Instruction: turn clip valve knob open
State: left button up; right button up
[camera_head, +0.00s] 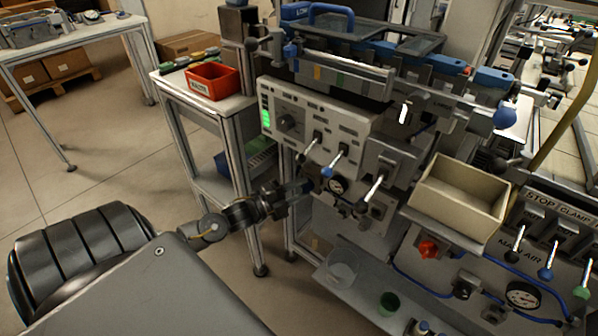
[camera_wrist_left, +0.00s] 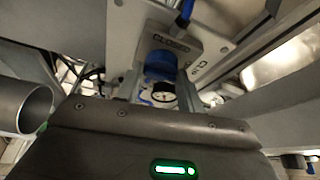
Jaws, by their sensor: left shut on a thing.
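My left gripper (camera_head: 303,187) reaches in from the left to the front of the grey machine. In the left wrist view its fingers (camera_wrist_left: 163,82) are shut on a blue knob (camera_wrist_left: 160,65), one finger on each side. A plate with the word CLOSED (camera_wrist_left: 158,42) lies just beyond the knob; a second label at its right is only partly readable. In the head view the gripper and the machine hide the held knob. My right gripper is not in view.
A blue-tipped lever (camera_head: 328,171) stands close to the gripper; it seems to show in the wrist view too. A beige bin (camera_head: 458,197) and red knob (camera_head: 428,249) are to the right. A red bin (camera_head: 214,81) is on the side table.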

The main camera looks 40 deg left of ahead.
pick_arm(q)
jog(key=o, duration=1)
jog(key=v, duration=1)
jog(key=shift+s+a, duration=0.1)
jog(key=shift+s, duration=0.3)
